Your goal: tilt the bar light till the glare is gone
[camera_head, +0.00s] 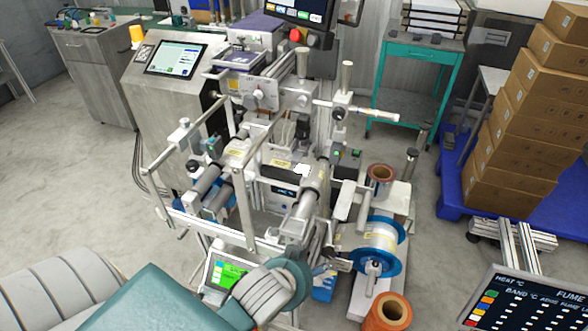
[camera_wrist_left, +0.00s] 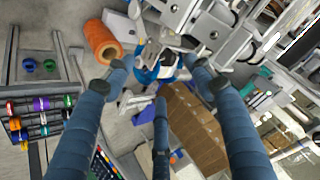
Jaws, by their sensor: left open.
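A white machine (camera_head: 290,160) with rollers and posts stands mid-view in the head view. A pale horizontal bar (camera_head: 355,109) at its upper right may be the bar light; I cannot tell for sure. A small bright white patch (camera_head: 302,170) shows near the rollers; whether it is glare is unclear. A bright strip (camera_wrist_left: 292,40) shows at the upper right of the left wrist view. My left arm enters from the lower left in the head view, in front of the machine. My left gripper (camera_wrist_left: 158,76) has its fingers spread with nothing between them. My right gripper is out of view.
A blue-flanged reel (camera_head: 378,248) and an orange roll (camera_head: 388,313) stand at the machine's lower right. Stacked boxes (camera_head: 535,100) and a teal cart (camera_head: 412,70) stand behind, right. A dark screen (camera_head: 530,300) fills the lower right corner. Floor is bare at left.

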